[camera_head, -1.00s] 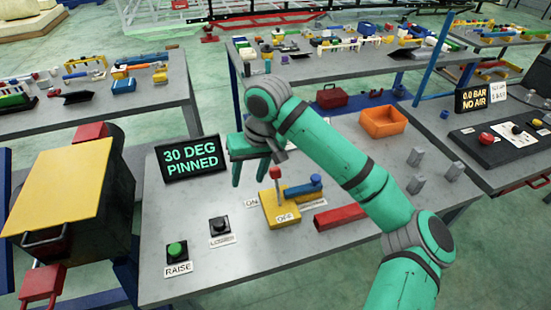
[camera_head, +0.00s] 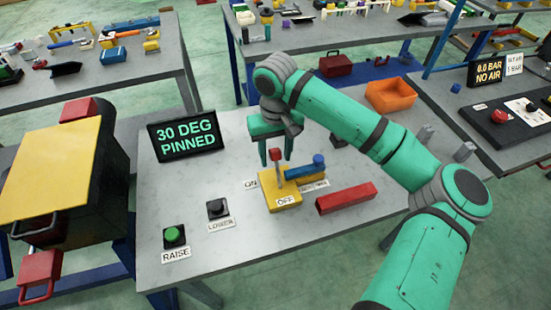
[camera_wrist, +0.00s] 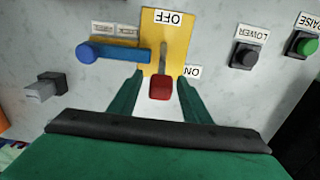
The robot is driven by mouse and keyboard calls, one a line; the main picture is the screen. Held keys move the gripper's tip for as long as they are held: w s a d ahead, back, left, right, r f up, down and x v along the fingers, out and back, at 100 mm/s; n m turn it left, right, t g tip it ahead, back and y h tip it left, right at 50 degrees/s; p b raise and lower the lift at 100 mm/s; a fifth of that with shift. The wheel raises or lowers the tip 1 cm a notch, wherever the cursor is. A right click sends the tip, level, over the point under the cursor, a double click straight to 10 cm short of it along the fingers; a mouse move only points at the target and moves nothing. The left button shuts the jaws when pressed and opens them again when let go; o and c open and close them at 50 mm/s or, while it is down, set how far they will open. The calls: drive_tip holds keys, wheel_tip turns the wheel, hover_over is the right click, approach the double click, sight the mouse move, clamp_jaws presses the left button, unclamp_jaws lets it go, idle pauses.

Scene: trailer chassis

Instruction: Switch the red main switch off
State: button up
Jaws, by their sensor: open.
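The main switch is a lever with a red knob (camera_head: 275,155) on a yellow base plate (camera_head: 283,203) with ON and OFF labels. In the wrist view the red knob (camera_wrist: 160,88) is on the end of the lever away from the OFF label, nearer the ON label. My gripper (camera_head: 277,160) is open and points down at the switch. In the wrist view its two fingers (camera_wrist: 158,96) stand on either side of the knob, with a gap visible on each side. A blue-ended handle (camera_head: 306,170) sits beside the lever on the plate.
A red bar (camera_head: 346,198) lies right of the switch. The black LOWER button (camera_head: 217,208) and green RAISE button (camera_head: 174,236) are to the left. A display (camera_head: 186,136) reads "30 DEG PINNED". An orange bin (camera_head: 391,97) and grey blocks stand at the right.

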drive_tip(key=shift+f, duration=1.2)
drive_tip(key=shift+a, duration=0.1)
clamp_jaws()
